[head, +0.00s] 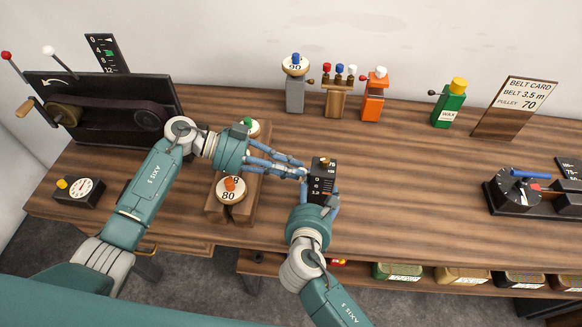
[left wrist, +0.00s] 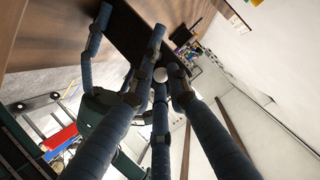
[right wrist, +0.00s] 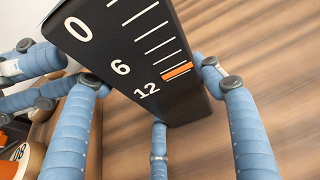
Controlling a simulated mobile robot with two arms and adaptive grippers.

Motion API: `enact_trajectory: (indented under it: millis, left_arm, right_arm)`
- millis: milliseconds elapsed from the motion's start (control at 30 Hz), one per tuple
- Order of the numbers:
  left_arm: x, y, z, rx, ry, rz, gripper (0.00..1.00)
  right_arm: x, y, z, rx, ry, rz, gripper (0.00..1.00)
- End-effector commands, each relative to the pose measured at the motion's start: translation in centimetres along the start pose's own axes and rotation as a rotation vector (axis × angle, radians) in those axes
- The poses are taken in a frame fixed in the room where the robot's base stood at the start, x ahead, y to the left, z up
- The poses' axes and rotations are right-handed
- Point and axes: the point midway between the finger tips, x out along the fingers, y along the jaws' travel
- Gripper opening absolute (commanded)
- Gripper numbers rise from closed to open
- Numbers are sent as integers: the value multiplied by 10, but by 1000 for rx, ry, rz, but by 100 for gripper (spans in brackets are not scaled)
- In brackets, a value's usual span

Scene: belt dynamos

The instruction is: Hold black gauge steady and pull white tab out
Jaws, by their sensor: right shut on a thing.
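The black gauge (head: 322,170) stands near the table's front edge, right of the wooden stand. My right gripper (head: 322,196) is shut on it from the front. In the right wrist view, the gauge (right wrist: 125,45) shows 0, 6, 12 and an orange mark near 12. My left gripper (head: 302,172) reaches in from the left, fingertips close beside the gauge. In the left wrist view, a small white round thing (left wrist: 160,75) shows between the left fingers; I cannot tell if it is the white tab or whether the fingers grip it.
A wooden stand (head: 215,208) with a round piece marked 80 (head: 232,193) sits left of the gauge. A black belt machine (head: 105,112) is at the left. Grey, orange and green (head: 449,105) dispensers line the back. The table right of the gauge is clear up to a black device (head: 520,190).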

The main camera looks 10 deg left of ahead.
Motion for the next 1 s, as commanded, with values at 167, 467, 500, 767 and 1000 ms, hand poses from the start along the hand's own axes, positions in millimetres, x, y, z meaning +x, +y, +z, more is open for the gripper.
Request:
enact_trajectory:
  millis: [167,467,500,767,1000]
  left_arm:
    - [-2,-1,0,1,0,-2,0]
    - [-24,-1,9,1,-1,-3,0]
    - [-24,-1,9,1,-1,-3,0]
    - [-24,-1,9,1,-2,-4,34]
    - [-24,-1,9,0,-1,-2,34]
  right_arm:
    - [0,0,1,0,-2,1,13]
    - [0,-1,0,-1,-1,-3,13]
    - [0,-2,0,-1,-1,-4,13]
    - [0,-2,0,-1,-1,-5,13]
    - [0,0,1,0,-2,-1,13]
